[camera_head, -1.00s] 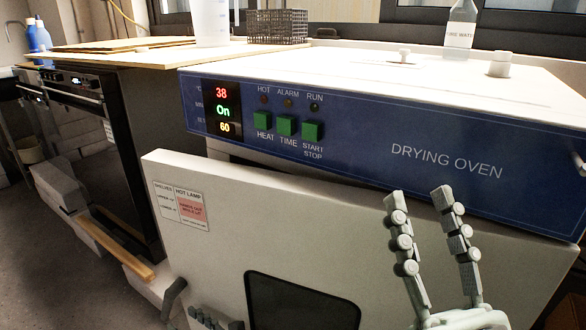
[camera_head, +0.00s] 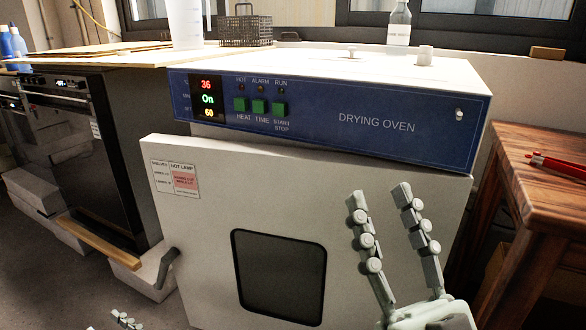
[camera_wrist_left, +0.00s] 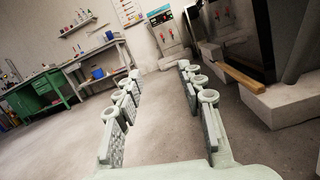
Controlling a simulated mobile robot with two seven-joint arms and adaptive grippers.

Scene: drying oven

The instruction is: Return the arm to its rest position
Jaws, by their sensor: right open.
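My right gripper (camera_head: 379,198) is raised in front of the white oven door, its two fingers apart and nothing between them. My left gripper shows only as finger parts at the bottom left (camera_head: 125,320). In the left wrist view, the left gripper (camera_wrist_left: 158,73) has its fingers spread, with only floor between them. The drying oven (camera_head: 330,115) has a blue panel with a display (camera_head: 207,98) reading 36, On and 60. Its door (camera_head: 190,235) has a dark window and a handle (camera_head: 167,267) at left.
A wooden table (camera_head: 545,205) with a red tool (camera_head: 560,165) stands at right. A wire basket (camera_head: 245,31), a plastic beaker (camera_head: 186,22) and a bottle (camera_head: 399,24) stand at the back. The left wrist view shows open floor (camera_wrist_left: 160,125) and a green bench (camera_wrist_left: 35,95).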

